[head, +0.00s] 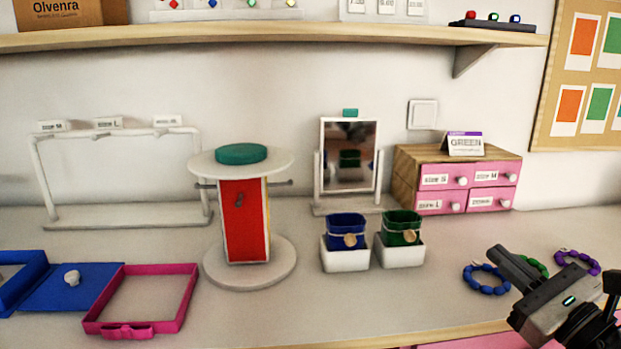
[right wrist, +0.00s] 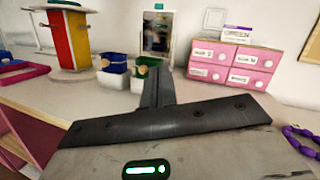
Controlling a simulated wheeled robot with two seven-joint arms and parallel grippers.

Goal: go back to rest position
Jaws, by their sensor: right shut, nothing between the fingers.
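My right gripper (head: 518,270) is at the lower right of the head view, over the table's front right part. Its fingers are shut together with nothing between them; they also show in the right wrist view (right wrist: 158,88). Beside it lie a blue bead bracelet (head: 486,280), a green bead bracelet (head: 536,266) partly hidden by the gripper, and a purple bead bracelet (head: 578,262). The purple one also shows at the right edge of the right wrist view (right wrist: 302,143). My left gripper is in neither view.
Blue (head: 346,232) and green (head: 402,228) pouches stand in white holders near the middle. A red-panelled stand (head: 246,222), mirror (head: 349,155) and pink drawer box (head: 456,182) stand behind or beside them. A pink tray (head: 187,300) and blue box (head: 80,290) lie left. Table (head: 310,305) front centre is clear.

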